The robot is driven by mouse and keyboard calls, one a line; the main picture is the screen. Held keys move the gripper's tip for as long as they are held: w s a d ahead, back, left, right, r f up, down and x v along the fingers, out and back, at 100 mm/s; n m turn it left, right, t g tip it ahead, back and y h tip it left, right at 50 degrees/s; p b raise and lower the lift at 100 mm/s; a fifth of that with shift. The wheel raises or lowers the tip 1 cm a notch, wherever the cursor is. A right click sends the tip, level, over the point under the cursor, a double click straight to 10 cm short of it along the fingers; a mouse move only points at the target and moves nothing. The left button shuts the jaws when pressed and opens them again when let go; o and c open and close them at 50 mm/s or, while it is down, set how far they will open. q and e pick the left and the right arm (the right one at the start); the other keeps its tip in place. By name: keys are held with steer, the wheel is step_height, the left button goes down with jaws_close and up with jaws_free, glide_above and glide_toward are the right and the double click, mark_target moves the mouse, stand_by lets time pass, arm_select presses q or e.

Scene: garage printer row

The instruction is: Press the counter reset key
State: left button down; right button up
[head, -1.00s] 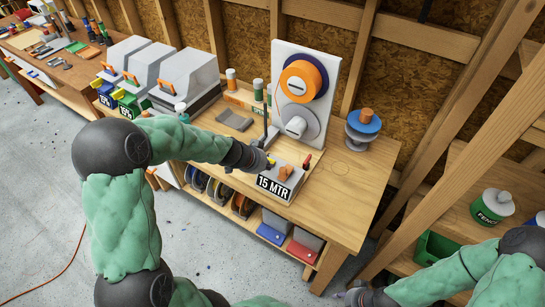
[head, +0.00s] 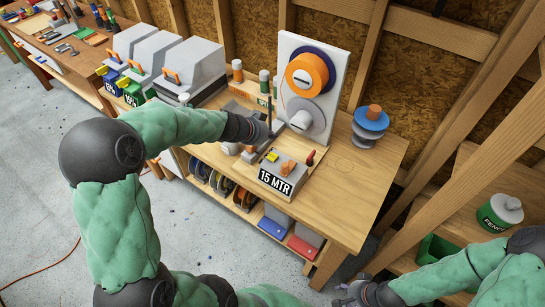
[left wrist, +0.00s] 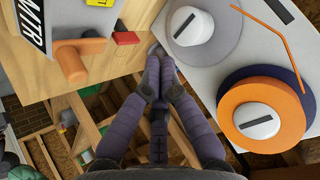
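The counter box (head: 277,181), labelled "15 MTR", sits at the bench's front edge. The left wrist view also shows the yellow key (left wrist: 88,15), orange handle (left wrist: 70,62) and red key-like part (left wrist: 126,38). My left gripper (head: 264,138) is behind the box's left end, apart from the yellow key. Its fingertips (left wrist: 159,66) are together with nothing visible between them. My right gripper (head: 350,292) is low at the right, too small to read.
A white panel (head: 333,58) with an orange spool (head: 306,73) stands behind the counter, close to my left gripper. The bench's right front (head: 345,205) is clear.

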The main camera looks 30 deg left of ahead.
arm_select(q)
steer(key=b, duration=0.4)
glide_above(271, 157)
step_height(271, 157, down, 7)
steer(key=shift+r, duration=0.2)
steer(key=shift+f+b, duration=0.6)
steer(key=shift+b, duration=0.45)
steer(key=shift+f+b, duration=0.45)
steer(key=shift+b, duration=0.3)
steer(key=shift+f+b, duration=0.4)
steer(key=shift+b, duration=0.15)
stand_by(1.0)
steer(key=shift+r, duration=0.1)
steer(key=shift+r+p, duration=0.45)
steer(key=shift+r, duration=0.3)
